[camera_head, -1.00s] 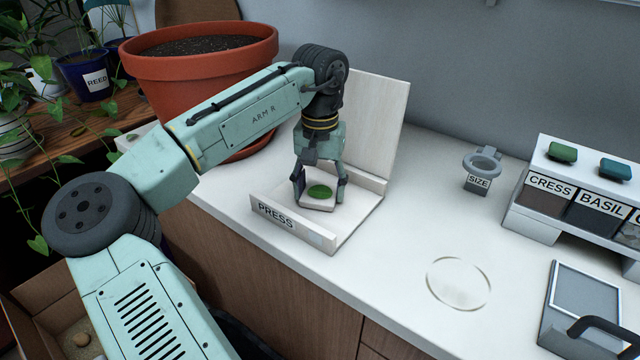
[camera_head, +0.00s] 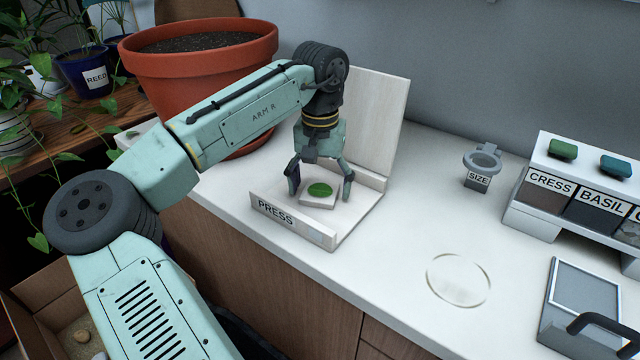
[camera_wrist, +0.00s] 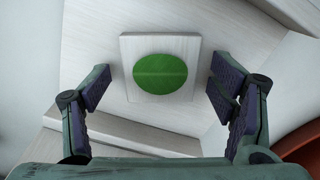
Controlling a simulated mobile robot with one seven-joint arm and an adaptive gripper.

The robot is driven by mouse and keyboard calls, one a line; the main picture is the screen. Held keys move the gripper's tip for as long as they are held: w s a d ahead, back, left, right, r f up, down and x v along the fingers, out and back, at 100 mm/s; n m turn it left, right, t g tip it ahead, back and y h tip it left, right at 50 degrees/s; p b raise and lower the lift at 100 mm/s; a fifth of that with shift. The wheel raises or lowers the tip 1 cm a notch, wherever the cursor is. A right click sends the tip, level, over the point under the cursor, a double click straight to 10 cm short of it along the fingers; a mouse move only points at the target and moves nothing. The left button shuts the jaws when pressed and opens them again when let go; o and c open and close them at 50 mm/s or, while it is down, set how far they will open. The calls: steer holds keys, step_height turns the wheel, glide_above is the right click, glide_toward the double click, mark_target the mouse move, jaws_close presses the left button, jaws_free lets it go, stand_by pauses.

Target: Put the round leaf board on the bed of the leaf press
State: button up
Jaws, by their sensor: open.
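The round leaf board is a pale square block (camera_head: 311,200) with a round green leaf on top (camera_head: 320,190). It lies on the bed of the leaf press (camera_head: 345,222), a pale wooden stand marked PRESS with a tall back panel. My gripper (camera_head: 320,188) is open above the board, one finger on either side and apart from it. In the wrist view the board (camera_wrist: 128,50) sits between the spread fingers of my gripper (camera_wrist: 158,90), with clear gaps on both sides.
A large terracotta pot (camera_head: 200,85) stands close behind my arm on the left. A grey SIZE ring stand (camera_head: 480,165), a CRESS and BASIL bin rack (camera_head: 530,215) and a grey framed tray (camera_head: 585,300) are to the right. The counter around the clear disc (camera_head: 458,280) is free.

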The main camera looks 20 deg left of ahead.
mark_target(320, 191)
step_height(320, 191, up, 12)
stand_by(0.4)
steer(key=shift+r, duration=0.1)
